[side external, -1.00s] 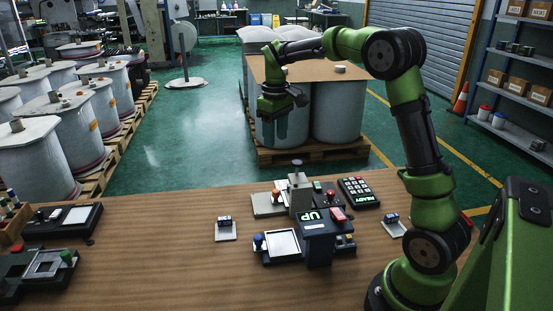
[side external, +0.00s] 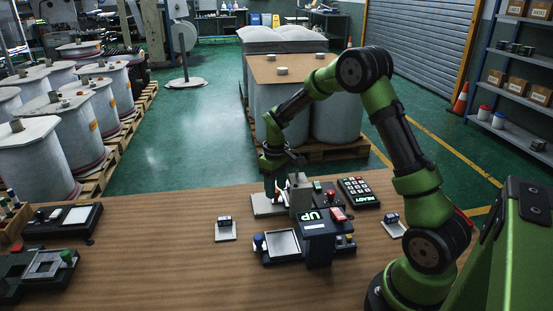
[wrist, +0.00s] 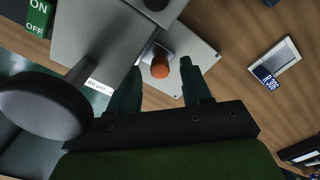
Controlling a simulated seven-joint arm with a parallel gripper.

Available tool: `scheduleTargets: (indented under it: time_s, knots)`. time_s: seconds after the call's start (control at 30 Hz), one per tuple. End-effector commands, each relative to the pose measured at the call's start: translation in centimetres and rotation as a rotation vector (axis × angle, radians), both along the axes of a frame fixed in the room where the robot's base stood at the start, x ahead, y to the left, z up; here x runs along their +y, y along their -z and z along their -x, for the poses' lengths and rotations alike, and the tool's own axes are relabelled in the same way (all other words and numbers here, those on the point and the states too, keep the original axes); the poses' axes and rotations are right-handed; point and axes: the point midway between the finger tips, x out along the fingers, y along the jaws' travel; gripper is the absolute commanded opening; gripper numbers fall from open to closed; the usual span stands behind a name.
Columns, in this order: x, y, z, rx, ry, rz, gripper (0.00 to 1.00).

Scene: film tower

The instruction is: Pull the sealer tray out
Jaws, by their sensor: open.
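A pale grey plate (side external: 263,208) lies at the left foot of a grey upright press (side external: 300,194) on the table; I take it for the sealer tray. An orange knob (wrist: 160,67) stands on a light fitting at the plate's edge in the wrist view. My gripper (side external: 270,186) points down over the plate, left of the press. In the wrist view, my gripper (wrist: 160,72) is open, with one finger on each side of the knob and gaps visible. A dark round lever knob (wrist: 43,103) on the press is close to the camera. In the side view my fingers partly hide the orange knob.
A dark unit marked UP (side external: 318,230) stands in front of the press, beside a blue-knobbed frame (side external: 283,244). A keypad (side external: 358,192) is at the right. A small stand with a blue tag (side external: 225,229) is at the left. The table's left middle is clear.

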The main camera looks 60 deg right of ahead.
Motion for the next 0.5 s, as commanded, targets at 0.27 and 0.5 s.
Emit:
scheduleTargets:
  time_s: [0.27, 0.5]
  knots:
    - [-0.01, 0.75, 0.01, 0.000, 0.000, 0.000, 0.48]
    - [-0.01, 0.71, 0.01, 0.000, 0.000, 0.000, 0.30]
